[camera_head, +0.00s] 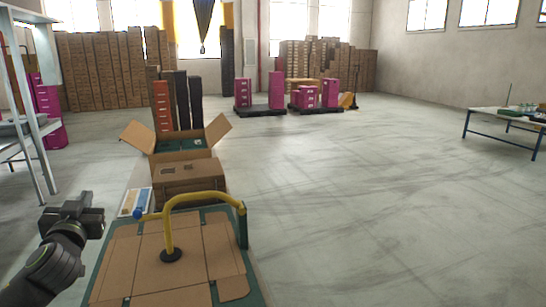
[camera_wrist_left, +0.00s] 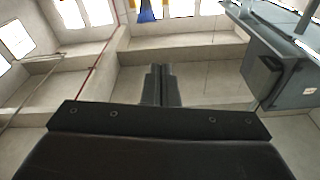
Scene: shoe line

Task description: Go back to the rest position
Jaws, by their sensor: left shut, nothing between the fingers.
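My left gripper (camera_head: 88,205) is at the lower left of the head view, left of the workbench and clear of everything on it. In the left wrist view its two fingers (camera_wrist_left: 161,84) are together with nothing between them. That view looks up past the fingers to walls and windows. My right gripper is in neither view.
A green-edged bench (camera_head: 262,290) carries a flattened cardboard sheet (camera_head: 150,262) and a yellow curved bar (camera_head: 200,197). Behind stand a closed carton (camera_head: 190,178) and an open box (camera_head: 180,143). A shelf frame (camera_head: 40,110) stands at left. The floor at right (camera_head: 390,200) is free.

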